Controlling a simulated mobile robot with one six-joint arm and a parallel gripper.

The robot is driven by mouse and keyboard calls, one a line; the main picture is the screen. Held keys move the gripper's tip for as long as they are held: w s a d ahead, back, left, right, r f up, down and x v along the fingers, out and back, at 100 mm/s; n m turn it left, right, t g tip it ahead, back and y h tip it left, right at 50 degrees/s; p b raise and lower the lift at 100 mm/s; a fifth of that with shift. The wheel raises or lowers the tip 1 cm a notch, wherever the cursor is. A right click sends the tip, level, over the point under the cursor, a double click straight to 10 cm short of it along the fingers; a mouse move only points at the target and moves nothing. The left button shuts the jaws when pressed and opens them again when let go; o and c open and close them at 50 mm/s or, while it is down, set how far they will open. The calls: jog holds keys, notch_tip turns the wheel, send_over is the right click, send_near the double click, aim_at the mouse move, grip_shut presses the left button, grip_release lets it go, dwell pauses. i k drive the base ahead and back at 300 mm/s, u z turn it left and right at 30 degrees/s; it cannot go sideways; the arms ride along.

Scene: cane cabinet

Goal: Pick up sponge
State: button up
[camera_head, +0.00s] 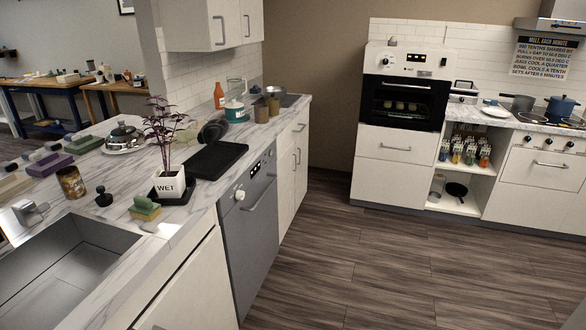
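A small sponge (145,208), yellow below and green on top, lies on the marble counter (108,232) at the left, close to the counter's front edge. It sits just right of the sink (70,275), in front of the potted plant. Its upper side and front face show, and nothing covers it. My gripper is not in view, so its state does not show.
A white plant pot (168,189), a dark stopper-like object (103,197) and a brown tin (70,182) stand near the sponge. A black tray (215,160) lies farther back. A dishwasher (250,215) fronts the counter. The wooden floor (400,265) is clear.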

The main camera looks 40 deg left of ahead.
aim_at(144, 209)
jog(key=u, duration=0.05)
jog(key=i, duration=1.5)
jog(key=u, duration=1.1)
jog(key=k, duration=0.1)
jog(key=u, duration=2.55)
jog(key=i, duration=1.7)
jog(key=u, duration=0.05)
